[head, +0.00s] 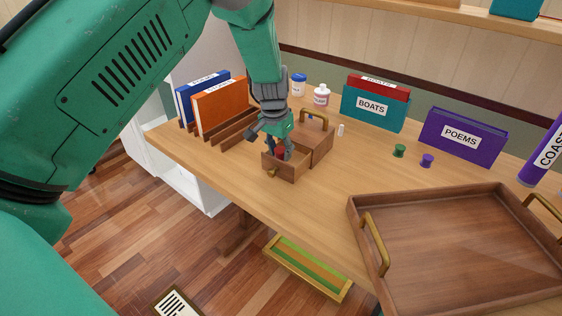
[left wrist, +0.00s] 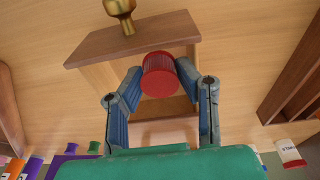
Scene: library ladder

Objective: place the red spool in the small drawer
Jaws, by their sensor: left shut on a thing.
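The red spool (head: 280,152) is between the fingertips of my left gripper (head: 279,148), which is shut on it. In the left wrist view the red spool (left wrist: 161,76) sits between the two blue-grey fingers (left wrist: 160,78). The small drawer (head: 288,170) is pulled out of a little wooden box (head: 318,140) with a brass handle on top. The spool is at the drawer's open top; I cannot tell whether it touches the bottom. The drawer's front panel (left wrist: 105,43) and brass knob (left wrist: 121,10) show in the left wrist view. My right gripper is not in view.
A wooden rack with blue and orange books (head: 220,105) stands left of the box. A green spool (head: 399,150) and a purple spool (head: 427,160) stand to the right. A large wooden tray (head: 460,240) fills the right front.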

